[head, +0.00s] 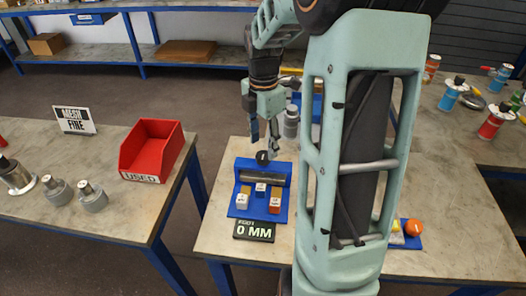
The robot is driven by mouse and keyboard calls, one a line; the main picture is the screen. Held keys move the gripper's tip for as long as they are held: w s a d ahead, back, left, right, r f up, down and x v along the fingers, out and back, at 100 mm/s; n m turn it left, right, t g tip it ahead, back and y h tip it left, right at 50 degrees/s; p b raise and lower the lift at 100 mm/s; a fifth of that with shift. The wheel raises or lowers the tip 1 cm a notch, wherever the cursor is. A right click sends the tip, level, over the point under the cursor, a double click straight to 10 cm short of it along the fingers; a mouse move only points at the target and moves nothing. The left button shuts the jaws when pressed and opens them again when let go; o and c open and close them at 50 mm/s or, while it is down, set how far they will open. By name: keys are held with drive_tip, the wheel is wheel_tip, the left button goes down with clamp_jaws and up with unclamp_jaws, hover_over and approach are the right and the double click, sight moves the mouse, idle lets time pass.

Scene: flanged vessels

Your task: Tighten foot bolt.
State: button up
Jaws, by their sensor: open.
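My gripper (264,145) points down, open, with its fingers apart above the back of a blue fixture (242,167) on the middle table. A black round knob-like piece (263,157) with a pale mark is just below the fingertips. I cannot tell whether the fingers touch it or whether it is the foot bolt. A dark grey cylinder (262,177) lies across the fixture. Several small blocks stand in front, including a white-faced one (242,200) and a red-faced one (275,206). A black display (254,230) reads 0 MM.
My arm hides the table's middle right. A yellow piece and an orange ball (413,228) sit on a blue base there. A grey vessel (291,121) stands behind my gripper. The left table holds a red bin (152,146), marked USED, a sign (74,121) and metal vessels (92,197).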

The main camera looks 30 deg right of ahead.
sight(263, 154)
drive_tip(key=shift+f, duration=2)
drive_tip(key=shift+c, duration=0.7)
drive_tip(key=c, duration=1)
